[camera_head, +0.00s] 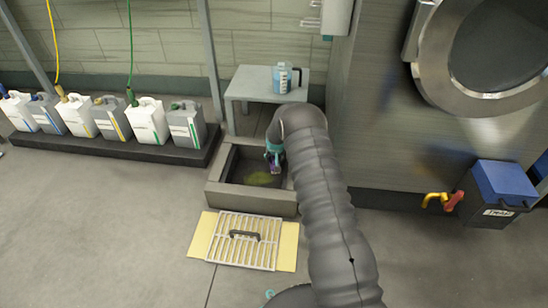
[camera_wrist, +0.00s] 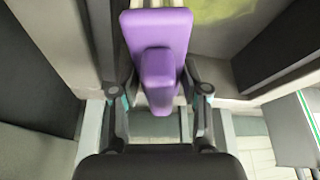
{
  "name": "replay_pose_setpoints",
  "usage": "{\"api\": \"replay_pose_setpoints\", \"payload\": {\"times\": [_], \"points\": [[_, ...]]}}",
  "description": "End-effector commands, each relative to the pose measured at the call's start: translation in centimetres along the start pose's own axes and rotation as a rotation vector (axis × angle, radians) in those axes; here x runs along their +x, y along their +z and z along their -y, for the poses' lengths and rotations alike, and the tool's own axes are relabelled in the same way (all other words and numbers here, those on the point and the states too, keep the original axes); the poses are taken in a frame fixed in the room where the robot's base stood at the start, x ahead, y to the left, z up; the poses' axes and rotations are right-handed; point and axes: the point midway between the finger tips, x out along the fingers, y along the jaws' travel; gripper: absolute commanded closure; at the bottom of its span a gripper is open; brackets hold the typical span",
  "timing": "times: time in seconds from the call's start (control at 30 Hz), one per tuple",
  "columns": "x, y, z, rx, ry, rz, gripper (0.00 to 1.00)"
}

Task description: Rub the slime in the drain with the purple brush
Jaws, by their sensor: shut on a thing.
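The purple brush (camera_wrist: 158,30) is between the fingers of my gripper (camera_wrist: 158,95) in the wrist view, which is shut on its handle. Pale bristles show at the top edge of that view. In the head view my gripper (camera_head: 273,155) is inside the square drain (camera_head: 221,160), toward its right side. The yellow-green slime (camera_head: 262,178) lies on the drain floor, just below my gripper in the picture. The slime also shows in the wrist view (camera_wrist: 222,10), right of the brush. Whether the bristles touch the floor or slime cannot be told.
A slatted grate (camera_head: 243,252) with a dark handle lies on a yellow mat (camera_head: 201,236) in front of the drain. A small table (camera_head: 252,83) with a blue jug (camera_head: 282,78) stands behind. Several canisters (camera_head: 148,122) line the left wall. A blue box (camera_head: 497,190) is at right.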

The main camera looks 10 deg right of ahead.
Motion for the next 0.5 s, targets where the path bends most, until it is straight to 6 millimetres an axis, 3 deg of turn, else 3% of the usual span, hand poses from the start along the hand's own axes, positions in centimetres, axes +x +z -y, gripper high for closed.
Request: {"api": "replay_pose_setpoints", "payload": {"times": [0.5], "points": [[2.7,0.9,0.0,0.0,0.0,-0.001,0.83]]}}
